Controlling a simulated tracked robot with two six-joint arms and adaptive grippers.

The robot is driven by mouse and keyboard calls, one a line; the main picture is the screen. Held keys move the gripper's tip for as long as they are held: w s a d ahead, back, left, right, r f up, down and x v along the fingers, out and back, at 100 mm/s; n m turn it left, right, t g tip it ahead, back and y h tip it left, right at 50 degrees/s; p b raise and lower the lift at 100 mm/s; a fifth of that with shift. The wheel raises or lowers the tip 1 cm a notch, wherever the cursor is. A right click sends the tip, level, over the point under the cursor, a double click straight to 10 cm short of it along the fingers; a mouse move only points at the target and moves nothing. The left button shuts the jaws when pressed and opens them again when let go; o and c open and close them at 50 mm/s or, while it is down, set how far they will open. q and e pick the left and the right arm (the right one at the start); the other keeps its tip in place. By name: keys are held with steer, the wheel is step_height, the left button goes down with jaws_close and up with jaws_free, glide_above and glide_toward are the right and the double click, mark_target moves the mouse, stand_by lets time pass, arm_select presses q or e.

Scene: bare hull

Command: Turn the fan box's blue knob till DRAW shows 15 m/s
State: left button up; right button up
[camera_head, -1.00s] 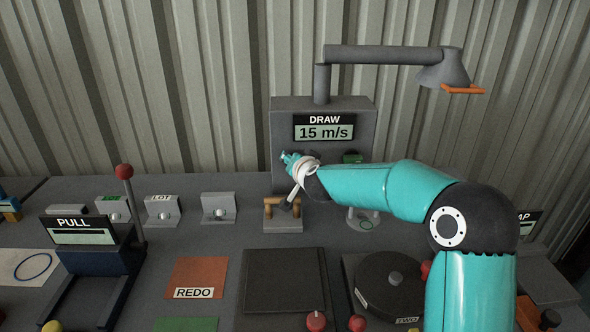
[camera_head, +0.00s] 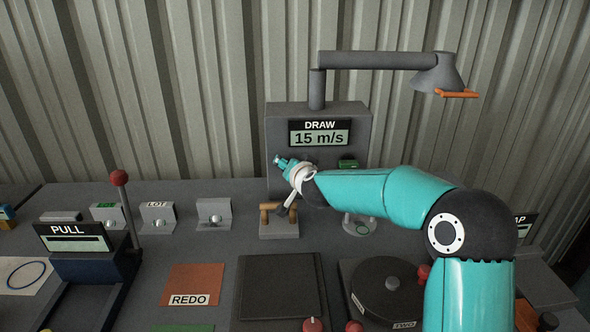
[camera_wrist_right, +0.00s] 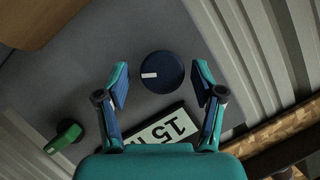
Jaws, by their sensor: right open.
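The grey fan box (camera_head: 276,122) stands at the back against the corrugated wall. Its DRAW display (camera_head: 319,138) reads 15 m/s, and part of that display also shows upside down in the right wrist view (camera_wrist_right: 165,128). The blue knob (camera_wrist_right: 162,72), round with a white mark, is on the box face in the right wrist view; my arm hides it in the head view. My right gripper (camera_wrist_right: 162,85) is open, with one finger on each side of the knob and a gap to each. It also shows at the box front in the head view (camera_head: 281,162). My left gripper is not in view.
A green part (camera_head: 348,163) sits right of the knob area on the box. A grey hood on an arm (camera_head: 437,75) reaches over from the box top. A small stand with an orange-brown fork (camera_head: 279,228) is just below my right gripper. A red-knobbed lever (camera_head: 120,178) stands left.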

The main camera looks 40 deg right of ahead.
steer(key=v, duration=1.1)
steer(key=shift+s+a, duration=0.15)
steer(key=shift+s, duration=0.25)
